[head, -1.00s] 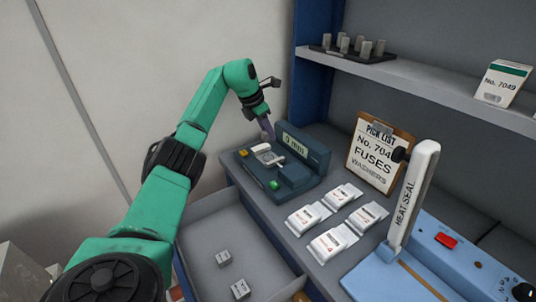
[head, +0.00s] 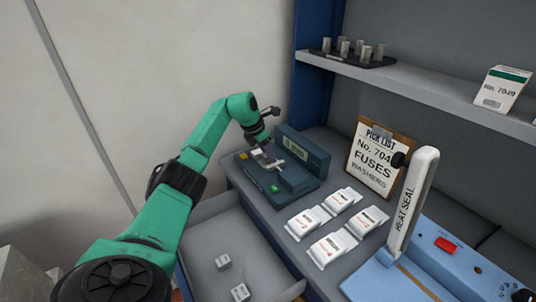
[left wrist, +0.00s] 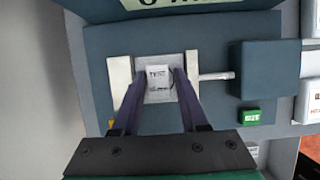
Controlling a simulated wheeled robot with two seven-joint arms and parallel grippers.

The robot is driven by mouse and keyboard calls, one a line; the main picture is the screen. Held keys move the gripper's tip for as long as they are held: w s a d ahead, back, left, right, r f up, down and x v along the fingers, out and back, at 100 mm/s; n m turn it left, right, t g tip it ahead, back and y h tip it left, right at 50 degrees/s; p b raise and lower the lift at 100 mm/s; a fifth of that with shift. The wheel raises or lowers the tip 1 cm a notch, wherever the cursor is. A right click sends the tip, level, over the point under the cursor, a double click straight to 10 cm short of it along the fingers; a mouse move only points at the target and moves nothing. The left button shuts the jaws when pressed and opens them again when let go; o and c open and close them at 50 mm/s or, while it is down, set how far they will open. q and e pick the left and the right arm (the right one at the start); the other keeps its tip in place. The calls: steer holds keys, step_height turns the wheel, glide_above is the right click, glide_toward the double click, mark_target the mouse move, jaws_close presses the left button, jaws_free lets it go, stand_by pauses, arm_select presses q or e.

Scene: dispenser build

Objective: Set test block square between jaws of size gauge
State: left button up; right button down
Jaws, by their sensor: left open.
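The dark teal size gauge (head: 309,158) stands at the back left of the bench, with a display and a green button (left wrist: 250,117). In the left wrist view, the small pale test block (left wrist: 158,77), marked TEST, lies on a light plate between the gauge's left jaw (left wrist: 119,84) and right jaw (left wrist: 192,68). It looks roughly square to them, with a gap on each side. My left gripper (left wrist: 159,74) is open, its fingers down on either side of the block; I cannot tell whether they touch it. In the head view my left gripper (head: 267,159) hides most of the block.
Several white packets (head: 338,200) lie right of the gauge. A pick-list clipboard (head: 380,155) and a blue heat sealer (head: 440,270) stand farther right. An open grey drawer (head: 222,244) below holds two small blocks. A shelf (head: 430,85) overhangs the back.

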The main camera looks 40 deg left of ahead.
arm_select(q)
steer(key=b+v, duration=0.1)
steer(key=v, duration=1.1)
steer(key=shift+a, duration=0.1)
